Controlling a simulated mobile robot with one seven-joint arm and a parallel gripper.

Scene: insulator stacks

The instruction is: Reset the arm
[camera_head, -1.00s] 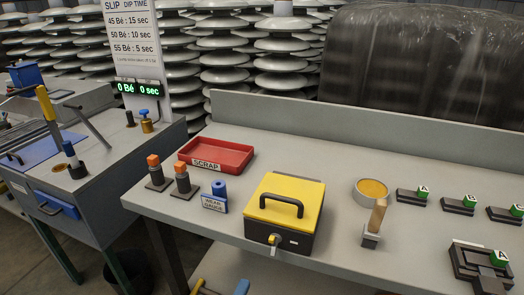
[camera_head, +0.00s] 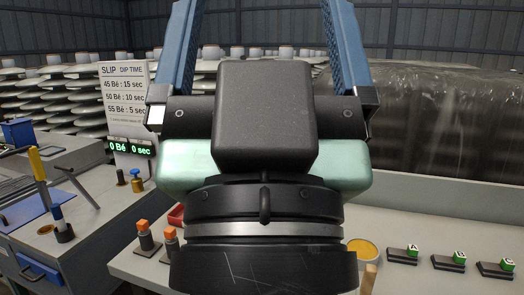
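My gripper (camera_head: 262,40) is raised close in front of the camera and fills the middle of the view. Its two blue fingers point up and stand wide apart. Nothing shows between them except the far wall and the tops of the insulator stacks. The gripper's dark body and wrist hide the middle of the workbench, including most of the red scrap tray (camera_head: 176,216).
The grey workbench (camera_head: 420,220) carries a yellow-filled round dish (camera_head: 363,249) and small blocks with green lettered tags (camera_head: 459,256) at right. Orange-topped pegs (camera_head: 144,228) stand at left. A slip-time sign (camera_head: 125,95) stands behind. A grey cabinet (camera_head: 70,245) is at far left.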

